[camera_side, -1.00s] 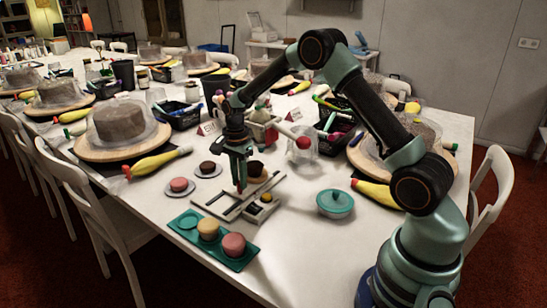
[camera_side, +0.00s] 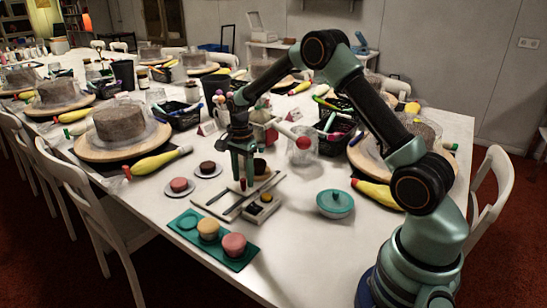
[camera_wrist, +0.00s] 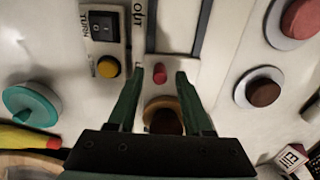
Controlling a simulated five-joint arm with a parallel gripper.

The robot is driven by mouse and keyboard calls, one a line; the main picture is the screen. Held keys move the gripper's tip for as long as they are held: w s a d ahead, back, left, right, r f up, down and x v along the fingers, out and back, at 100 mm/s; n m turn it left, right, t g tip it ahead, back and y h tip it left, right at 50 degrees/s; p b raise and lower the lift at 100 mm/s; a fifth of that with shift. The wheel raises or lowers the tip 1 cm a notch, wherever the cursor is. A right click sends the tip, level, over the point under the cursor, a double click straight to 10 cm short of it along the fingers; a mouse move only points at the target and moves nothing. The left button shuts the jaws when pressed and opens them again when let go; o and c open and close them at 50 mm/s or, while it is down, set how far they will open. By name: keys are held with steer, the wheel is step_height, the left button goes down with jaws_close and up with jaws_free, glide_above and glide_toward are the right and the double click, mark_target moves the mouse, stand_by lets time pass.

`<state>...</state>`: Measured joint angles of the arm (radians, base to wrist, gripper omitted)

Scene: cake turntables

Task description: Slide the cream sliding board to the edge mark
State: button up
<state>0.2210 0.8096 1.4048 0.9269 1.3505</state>
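The cream sliding board (camera_wrist: 183,74) sits in a pale track with dark grooves. It carries a small red knob (camera_wrist: 160,73) and a brown cupcake (camera_wrist: 165,117); the cupcake also shows in the side view (camera_side: 260,165). My gripper (camera_side: 243,181) is low over the board. In the wrist view my gripper (camera_wrist: 160,74) is open, one finger on each side of the red knob with a visible gap. The cupcake is partly hidden behind my gripper. The word "OUT" (camera_wrist: 139,14) is printed beside the track. I cannot make out the edge mark.
A switch panel (camera_wrist: 105,28) with a yellow button (camera_wrist: 108,67) adjoins the track. A teal lidded pot (camera_side: 335,204) stands right, a teal tray (camera_side: 188,222) with two cakes in front, and two cakes on saucers (camera_side: 208,170) left. A yellow piping bag (camera_side: 156,162) lies farther left.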

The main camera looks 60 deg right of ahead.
stand_by(0.3)
steer(key=shift+r, duration=3.45)
steer(key=shift+r, duration=0.1)
steer(key=s+a+r+n+t, duration=0.4)
steer(key=s+a+r+n, duration=0.4)
steer(key=s+r+n, duration=0.5)
steer(key=s+a+n+t, duration=0.1)
steer(key=s+a+n, duration=0.2)
steer(key=s+n, duration=0.2)
steer(key=shift+s+t, duration=0.3)
steer(key=shift+s, duration=0.8)
